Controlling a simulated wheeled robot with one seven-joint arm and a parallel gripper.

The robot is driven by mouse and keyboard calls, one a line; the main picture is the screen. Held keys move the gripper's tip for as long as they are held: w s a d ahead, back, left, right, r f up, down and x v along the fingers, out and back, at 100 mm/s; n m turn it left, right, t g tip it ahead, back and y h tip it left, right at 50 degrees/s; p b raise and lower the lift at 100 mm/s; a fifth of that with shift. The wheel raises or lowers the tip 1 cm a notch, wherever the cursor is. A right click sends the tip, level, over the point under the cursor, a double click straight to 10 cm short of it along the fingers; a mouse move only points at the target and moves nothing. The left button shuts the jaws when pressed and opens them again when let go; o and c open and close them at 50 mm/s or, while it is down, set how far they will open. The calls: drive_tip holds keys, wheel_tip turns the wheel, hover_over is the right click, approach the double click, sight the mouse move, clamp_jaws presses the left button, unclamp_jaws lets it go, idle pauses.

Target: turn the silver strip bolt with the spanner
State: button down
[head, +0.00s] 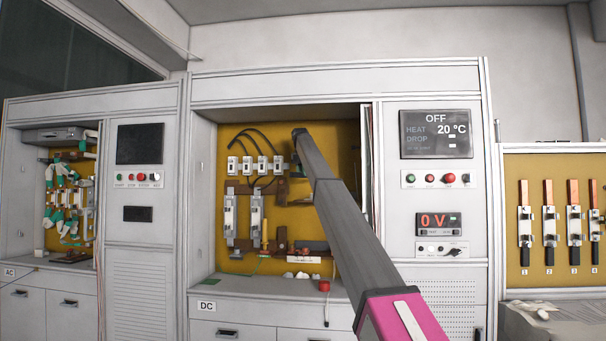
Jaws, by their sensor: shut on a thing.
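My arm reaches from the lower right into the open middle cabinet, its wrist end high against the yellow back panel (345,130). My gripper (296,168) shows only as a small dark part below that end, mostly hidden by the arm. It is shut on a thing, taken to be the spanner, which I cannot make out. A brown metal bar (268,188) runs across the panel just left of and below the gripper. The silver strip and its bolt are too small or hidden to tell, and so is any contact with the spanner.
White fuse holders (248,166) sit in a row on the panel, with two tall fuses (230,216) below. A red button (324,286) hangs at the cabinet's front. The display (436,134) reads OFF, 20 °C; the meter (438,222) reads 0 V. A fuse rack (511,281) stands right.

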drive_tip(key=shift+f, duration=0.1)
drive_tip(key=shift+f, duration=2.8)
drive_tip(key=shift+f, duration=1.15)
idle(0.5)
drive_tip(key=c, duration=0.9)
unclamp_jaws()
